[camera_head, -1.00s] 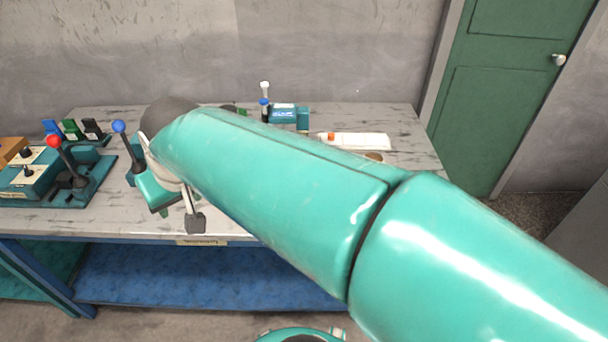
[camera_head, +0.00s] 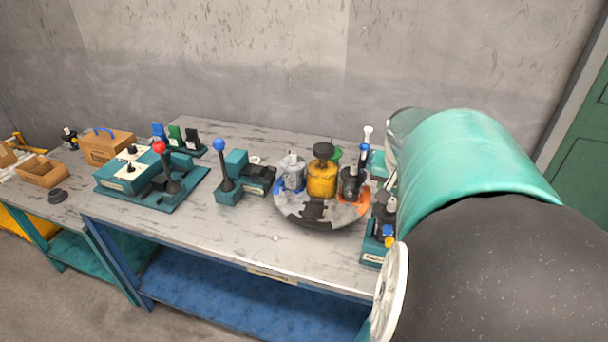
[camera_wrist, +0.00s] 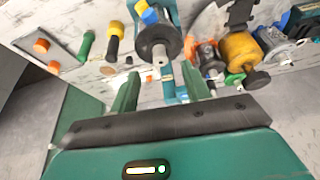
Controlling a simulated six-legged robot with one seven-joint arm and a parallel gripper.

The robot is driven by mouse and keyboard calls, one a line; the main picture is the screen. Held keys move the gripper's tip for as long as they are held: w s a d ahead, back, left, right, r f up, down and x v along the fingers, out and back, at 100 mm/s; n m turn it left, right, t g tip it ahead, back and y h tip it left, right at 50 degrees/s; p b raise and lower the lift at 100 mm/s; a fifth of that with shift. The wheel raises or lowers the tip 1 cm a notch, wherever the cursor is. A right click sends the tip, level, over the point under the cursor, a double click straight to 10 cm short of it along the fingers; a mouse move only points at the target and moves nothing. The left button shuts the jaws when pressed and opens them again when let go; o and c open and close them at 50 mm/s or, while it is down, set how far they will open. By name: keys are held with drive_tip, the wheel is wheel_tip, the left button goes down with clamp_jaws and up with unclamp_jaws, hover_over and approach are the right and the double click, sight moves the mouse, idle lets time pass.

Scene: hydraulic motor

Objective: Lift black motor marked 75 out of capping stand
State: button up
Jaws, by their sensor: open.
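A dark motor (camera_head: 383,213) stands upright in a teal capping stand (camera_head: 372,250) at the table's front right in the head view, partly hidden by my arm. In the wrist view a black motor (camera_wrist: 158,38), likely the same one, sits against the teal stand (camera_wrist: 171,10), with its pale shaft end toward my gripper. No 75 can be read. My gripper (camera_wrist: 160,92) is open and empty, its two teal fingers pointing toward the motor with its shaft end between them in the picture. I cannot tell the remaining distance. In the head view the gripper is hidden behind my arm.
A round turntable (camera_head: 308,222) with grey, yellow and black motors is close left of the stand. A blue-knobbed lever press (camera_head: 228,185) and a red-knobbed lever station (camera_head: 160,180) are farther left. In the wrist view, green and yellow-black bottles (camera_wrist: 113,42) lie close by.

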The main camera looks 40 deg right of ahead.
sight(393, 202)
drive_tip(key=x, duration=0.7)
drive_tip(key=shift+s, duration=0.1)
clamp_jaws()
drive_tip(key=shift+r, duration=0.2)
idle(1.1)
